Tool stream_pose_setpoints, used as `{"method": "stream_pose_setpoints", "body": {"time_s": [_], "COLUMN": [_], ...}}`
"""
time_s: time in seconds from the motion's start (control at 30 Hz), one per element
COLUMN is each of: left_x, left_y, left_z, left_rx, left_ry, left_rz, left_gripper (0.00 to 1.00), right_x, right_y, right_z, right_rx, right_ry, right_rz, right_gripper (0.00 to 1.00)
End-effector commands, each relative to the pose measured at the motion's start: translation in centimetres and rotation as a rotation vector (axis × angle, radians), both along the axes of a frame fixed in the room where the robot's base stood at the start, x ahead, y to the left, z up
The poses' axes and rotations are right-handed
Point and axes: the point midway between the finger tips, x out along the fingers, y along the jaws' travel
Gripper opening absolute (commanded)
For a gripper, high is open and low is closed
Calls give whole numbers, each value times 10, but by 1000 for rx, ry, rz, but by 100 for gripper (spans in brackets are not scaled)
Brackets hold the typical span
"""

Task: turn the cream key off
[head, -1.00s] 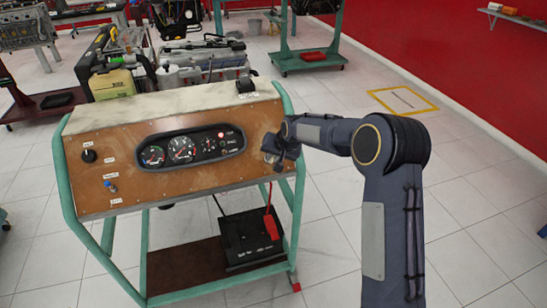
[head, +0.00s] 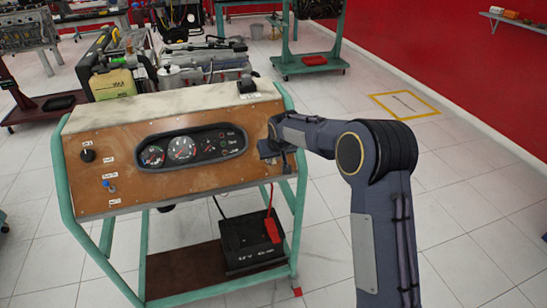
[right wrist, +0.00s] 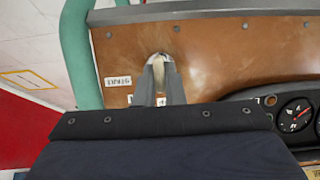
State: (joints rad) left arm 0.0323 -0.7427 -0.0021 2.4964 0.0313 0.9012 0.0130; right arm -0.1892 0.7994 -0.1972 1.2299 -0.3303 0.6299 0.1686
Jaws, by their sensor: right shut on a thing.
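The cream key (right wrist: 164,70) stands in the brown panel of the engine trainer and shows between my right gripper's fingertips in the right wrist view. My right gripper (head: 273,151) is at the right end of the panel (head: 215,180); its fingers (right wrist: 160,76) are shut on the key. In the head view my gripper hides the key. The gauge cluster (head: 190,148) is left of my gripper, and its red warning light looks dark. My left gripper is not in view.
A black knob (head: 88,156) and a blue-tipped switch (head: 107,184) are on the panel's left side. A green frame (head: 288,215) carries the panel, with a black battery (head: 250,240) below. Open tiled floor lies to the right.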

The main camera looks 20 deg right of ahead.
Motion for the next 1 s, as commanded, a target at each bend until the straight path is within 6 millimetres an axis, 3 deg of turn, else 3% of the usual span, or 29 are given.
{"method": "stream_pose_setpoints", "body": {"time_s": [0.33, 0.37, 0.5, 0.83, 1.0], "left_x": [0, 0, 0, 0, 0], "left_y": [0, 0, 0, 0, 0], "left_z": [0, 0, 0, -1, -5], "left_rx": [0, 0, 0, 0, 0], "left_ry": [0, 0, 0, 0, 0], "left_rz": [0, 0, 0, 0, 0], "left_gripper": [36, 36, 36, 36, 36], "right_x": [0, 0, 0, -2, -13], "right_y": [0, 0, 0, 0, -1], "right_z": [0, 0, 0, 3, 24], "right_rx": [-5, -5, -4, -3, -3], "right_ry": [0, 0, 0, -1, -4], "right_rz": [4, 4, 3, 3, 3], "right_gripper": [0, 13, 31, 31, 31]}}
